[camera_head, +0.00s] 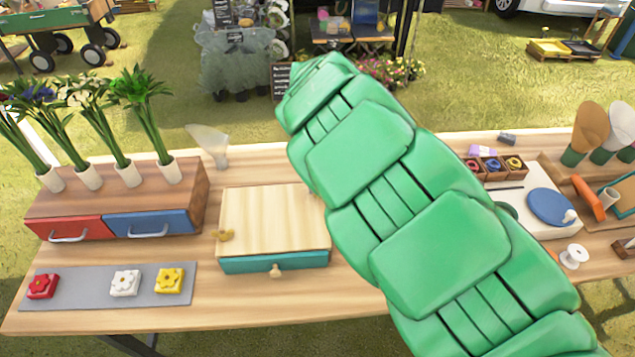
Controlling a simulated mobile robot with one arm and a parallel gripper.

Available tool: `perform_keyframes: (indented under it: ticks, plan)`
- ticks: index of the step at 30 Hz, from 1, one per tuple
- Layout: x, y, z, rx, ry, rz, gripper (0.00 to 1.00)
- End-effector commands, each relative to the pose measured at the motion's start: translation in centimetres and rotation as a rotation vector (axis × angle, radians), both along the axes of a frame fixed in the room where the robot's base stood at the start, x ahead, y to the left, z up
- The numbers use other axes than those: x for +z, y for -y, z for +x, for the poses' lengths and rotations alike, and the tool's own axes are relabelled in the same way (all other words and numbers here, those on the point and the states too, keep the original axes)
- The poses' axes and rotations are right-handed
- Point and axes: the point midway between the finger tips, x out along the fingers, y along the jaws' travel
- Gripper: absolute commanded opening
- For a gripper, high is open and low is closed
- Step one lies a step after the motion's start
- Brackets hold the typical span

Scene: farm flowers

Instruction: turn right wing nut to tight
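A flower press (265,215) stands on the table, with a pale wooden top plate over a teal base that has a round wooden knob (276,271) on its front. The left wing nut (223,235), brass-yellow, sits at the plate's left edge. The right wing nut is not clearly visible; my green arm covers the press's right edge, where it would sit. I cannot tell how tight it is. My arm crosses from the lower right to the upper middle. My gripper does not show.
Left on the table are a wooden unit with a red drawer (70,229), a blue drawer (148,224) and flower vases (130,174), and a grey mat (80,298) with flower tiles. Right are a blue disc (551,206) and a white spool (574,256). Bare wood lies before the press.

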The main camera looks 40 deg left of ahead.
Motion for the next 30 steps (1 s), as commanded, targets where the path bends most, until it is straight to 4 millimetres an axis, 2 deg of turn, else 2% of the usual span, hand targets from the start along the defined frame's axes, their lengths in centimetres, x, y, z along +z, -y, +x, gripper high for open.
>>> perform_keyframes:
  ticks: [14, 15, 19, 30]
  plan:
    - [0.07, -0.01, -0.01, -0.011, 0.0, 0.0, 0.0]
    - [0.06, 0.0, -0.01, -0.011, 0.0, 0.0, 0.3]
    - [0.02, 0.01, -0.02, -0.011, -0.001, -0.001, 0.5]
    - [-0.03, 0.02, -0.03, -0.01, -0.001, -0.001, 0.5]
